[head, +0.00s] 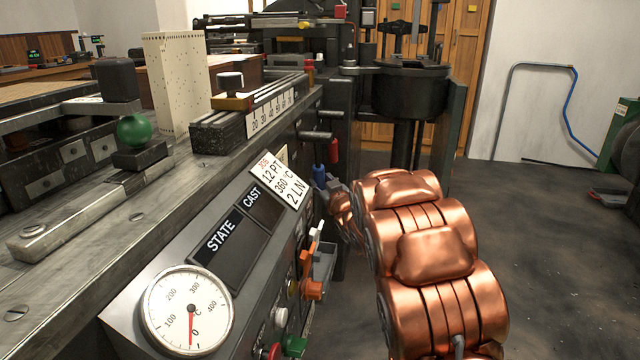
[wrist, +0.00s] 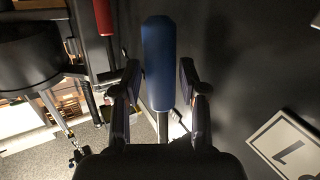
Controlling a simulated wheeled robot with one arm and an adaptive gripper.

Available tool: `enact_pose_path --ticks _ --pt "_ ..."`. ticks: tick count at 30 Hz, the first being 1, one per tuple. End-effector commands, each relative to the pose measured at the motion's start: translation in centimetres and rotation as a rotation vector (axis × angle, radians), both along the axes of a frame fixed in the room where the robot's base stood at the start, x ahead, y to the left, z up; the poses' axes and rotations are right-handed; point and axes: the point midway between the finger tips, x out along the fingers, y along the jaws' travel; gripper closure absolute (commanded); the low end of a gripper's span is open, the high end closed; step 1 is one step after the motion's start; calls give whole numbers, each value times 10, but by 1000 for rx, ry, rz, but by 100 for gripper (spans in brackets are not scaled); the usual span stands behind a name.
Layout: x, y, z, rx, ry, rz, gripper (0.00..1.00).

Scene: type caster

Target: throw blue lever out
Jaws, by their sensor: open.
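The blue lever (wrist: 158,60) has a long rounded blue handle, and in the wrist view it stands between the two fingers of my gripper (wrist: 160,90). The fingers are open, one on each side, with a visible gap at least on the right. In the head view the blue lever (head: 319,177) shows small on the side of the machine, just beyond the job card. My gripper in the head view (head: 330,186) is mostly hidden behind my copper-coloured arm, close to the lever.
A red handle (head: 333,150) is just beyond the blue lever, and it shows in the wrist view (wrist: 103,17) at upper left. A dark round pot (head: 409,92) stands behind. A panel with a temperature dial (head: 188,311) and orange lever (head: 311,289) is nearer. Floor at right is open.

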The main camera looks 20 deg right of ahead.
Motion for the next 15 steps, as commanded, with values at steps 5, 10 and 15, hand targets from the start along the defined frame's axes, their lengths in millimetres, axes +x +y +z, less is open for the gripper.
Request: enact_pose_path --ticks 5,10,15 --pt "18 0 -2 1 -3 2 58" --pt "25 0 -2 1 2 1 58" --pt "26 0 -1 1 2 1 58"
